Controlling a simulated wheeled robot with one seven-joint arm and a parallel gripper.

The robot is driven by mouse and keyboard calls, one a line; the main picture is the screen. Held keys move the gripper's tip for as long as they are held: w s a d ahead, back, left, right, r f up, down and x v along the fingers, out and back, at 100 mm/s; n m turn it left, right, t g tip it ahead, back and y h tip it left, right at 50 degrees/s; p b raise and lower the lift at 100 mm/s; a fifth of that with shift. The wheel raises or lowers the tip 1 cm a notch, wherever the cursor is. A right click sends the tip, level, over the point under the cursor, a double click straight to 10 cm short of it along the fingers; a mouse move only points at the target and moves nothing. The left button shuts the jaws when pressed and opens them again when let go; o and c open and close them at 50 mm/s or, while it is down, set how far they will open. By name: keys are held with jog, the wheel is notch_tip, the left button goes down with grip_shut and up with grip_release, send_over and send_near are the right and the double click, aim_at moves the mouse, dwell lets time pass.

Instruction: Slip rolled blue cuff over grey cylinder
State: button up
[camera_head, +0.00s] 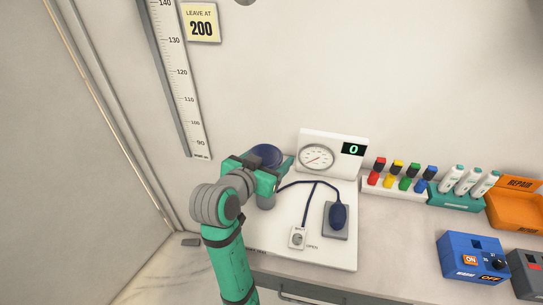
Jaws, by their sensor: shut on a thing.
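The rolled blue cuff (266,153) shows its dark blue top just behind my gripper, over the left part of the white board (328,255). My gripper (272,168) is shut on the cuff, and my green and grey arm hides much of the cuff's near side. I do not see the grey cylinder apart from my arm; whether it stands under or inside the cuff cannot be told from this view.
A gauge panel (345,148) reading 0 stands behind the board. A dark tube leads to a bulb (339,217) and a small valve box (298,238). Coloured bottles (404,177), an orange tray (515,212) and a blue box (473,257) stand to the right. A wall ruler (178,75) is at left.

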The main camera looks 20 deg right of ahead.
jog(key=shift+f, duration=5.45)
jog(key=o, duration=1.2)
jog(key=shift+c, duration=0.2)
jog(key=v, duration=1)
jog(key=shift+s+a, duration=0.1)
jog(key=shift+a, duration=0.05)
jog(key=shift+s+a+r, duration=0.15)
jog(key=shift+s, duration=0.05)
